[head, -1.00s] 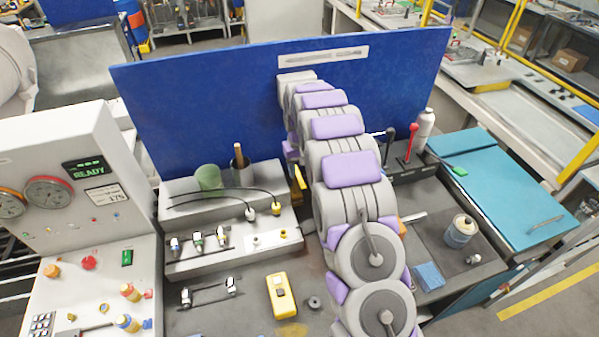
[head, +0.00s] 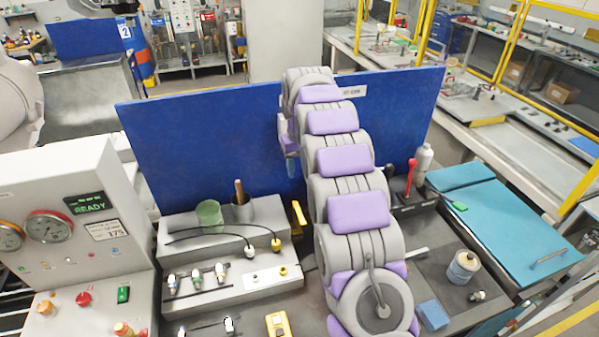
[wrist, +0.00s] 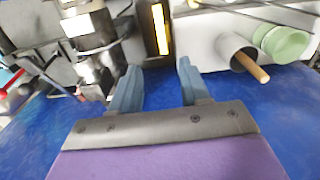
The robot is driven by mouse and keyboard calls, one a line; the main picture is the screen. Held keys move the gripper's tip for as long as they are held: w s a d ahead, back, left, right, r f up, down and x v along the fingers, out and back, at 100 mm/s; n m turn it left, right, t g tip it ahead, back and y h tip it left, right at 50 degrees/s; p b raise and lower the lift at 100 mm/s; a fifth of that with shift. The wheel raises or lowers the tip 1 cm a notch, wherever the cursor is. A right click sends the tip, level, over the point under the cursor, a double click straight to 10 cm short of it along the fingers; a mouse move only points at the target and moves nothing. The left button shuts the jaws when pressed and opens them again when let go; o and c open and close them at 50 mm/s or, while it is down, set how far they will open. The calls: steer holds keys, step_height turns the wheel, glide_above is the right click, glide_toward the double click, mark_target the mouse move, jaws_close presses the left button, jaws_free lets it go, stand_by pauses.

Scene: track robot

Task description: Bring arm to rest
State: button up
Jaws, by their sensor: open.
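My gripper (wrist: 160,85) shows in the wrist view with its two blue-grey fingers spread apart and nothing between them. In the head view my grey and purple arm stretches up from the bottom right over the bench toward the blue panel (head: 215,135). The gripper itself is hidden behind the arm links there.
A control box (head: 60,210) is at far left. A red lever (head: 411,172), a white bottle (head: 424,160) and a jar (head: 463,267) are to the right.

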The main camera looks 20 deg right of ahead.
steer(key=shift+s, duration=0.15)
steer(key=s+a+r+b, duration=0.2)
steer(key=s, duration=0.9)
steer(key=s+a+r+b, duration=0.1)
steer(key=s+a+b, duration=0.1)
steer(key=s, duration=0.8)
steer(key=s+a+f+b, duration=0.1)
steer(key=s+f, duration=0.2)
steer(key=s, duration=0.6)
steer(key=s+a+f+g+b, duration=0.1)
steer(key=s+f, duration=0.2)
steer(key=s, duration=0.6)
steer(key=s+f+b, duration=0.2)
steer(key=s+f, duration=0.1)
steer(key=s, duration=0.7)
steer(key=shift+a+g, duration=0.4)
